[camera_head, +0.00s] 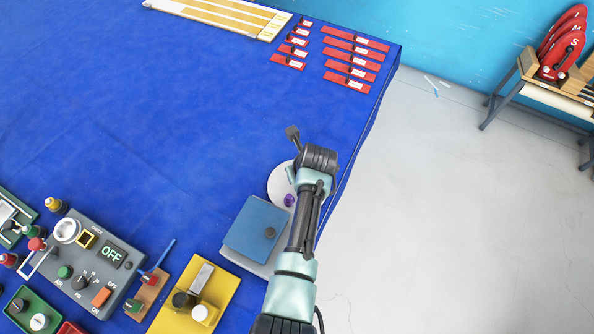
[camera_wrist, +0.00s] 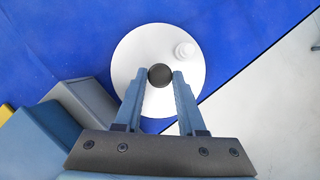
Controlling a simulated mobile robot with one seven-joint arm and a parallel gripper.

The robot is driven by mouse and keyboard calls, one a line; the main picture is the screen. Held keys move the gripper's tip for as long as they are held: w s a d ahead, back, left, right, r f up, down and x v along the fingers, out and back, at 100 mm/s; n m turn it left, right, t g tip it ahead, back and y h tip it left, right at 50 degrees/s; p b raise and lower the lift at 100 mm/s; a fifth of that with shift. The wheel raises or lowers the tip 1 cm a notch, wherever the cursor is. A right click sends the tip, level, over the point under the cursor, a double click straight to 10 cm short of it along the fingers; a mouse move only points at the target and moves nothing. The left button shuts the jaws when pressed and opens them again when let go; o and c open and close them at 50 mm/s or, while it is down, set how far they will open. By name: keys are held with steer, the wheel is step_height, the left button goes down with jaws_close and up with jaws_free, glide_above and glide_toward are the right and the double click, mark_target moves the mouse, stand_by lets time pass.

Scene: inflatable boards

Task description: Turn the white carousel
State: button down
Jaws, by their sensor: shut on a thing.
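The white carousel (camera_wrist: 130,50) is a round flat disc with a black knob (camera_wrist: 160,76) at its middle. A small pale round piece (camera_wrist: 185,50) stands near its rim in the wrist view. My gripper (camera_wrist: 158,75) has its two fingers on either side of the black knob and is shut on it. In the head view the carousel (camera_head: 278,183) lies by the right edge of the blue table, partly hidden by my arm, which also hides the knob and my fingertips. A small purple thing (camera_head: 289,200) shows at the carousel's near side.
A blue box with a dark knob (camera_head: 258,230) stands just near-left of the carousel. A yellow block (camera_head: 198,300) and a grey control panel reading OFF (camera_head: 85,255) are further left. Red labelled strips (camera_head: 355,62) lie at the back. The blue cloth (camera_head: 150,120) is mostly bare.

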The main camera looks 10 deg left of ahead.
steer(key=shift+c, duration=2.4)
jaws_free()
steer(key=b+v, duration=0.1)
steer(key=v, duration=1.2)
